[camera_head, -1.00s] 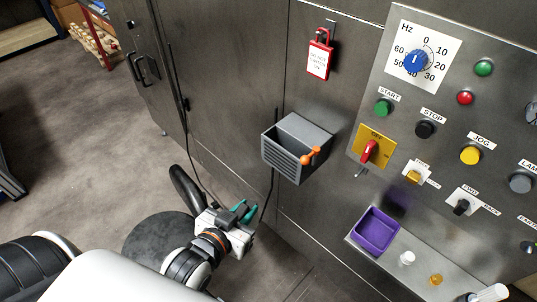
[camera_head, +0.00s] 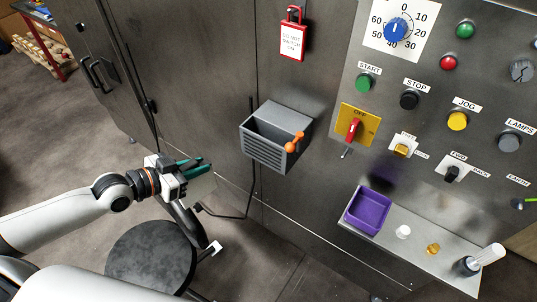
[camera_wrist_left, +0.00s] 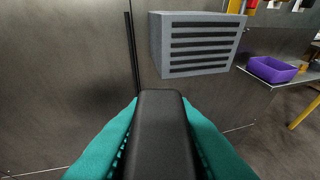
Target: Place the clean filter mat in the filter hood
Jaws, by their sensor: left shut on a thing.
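The filter hood (camera_head: 268,150) is a grey box with a slatted front and an open top, fixed to the metal cabinet wall. An orange knob (camera_head: 294,143) sits at its right side. The hood also shows ahead in the left wrist view (camera_wrist_left: 196,45). My left gripper (camera_head: 200,166), with teal fingers, is left of the hood and a little lower, apart from it. In the left wrist view a black block hides the space between the fingers. My right gripper is not in view.
A panel of buttons and switches is right of the hood. A purple tray (camera_head: 368,211) stands on a metal shelf (camera_head: 415,250) below it. A red lock tag (camera_head: 292,38) hangs above the hood. A black round stool (camera_head: 152,262) stands below my left arm. Space between gripper and hood looks clear.

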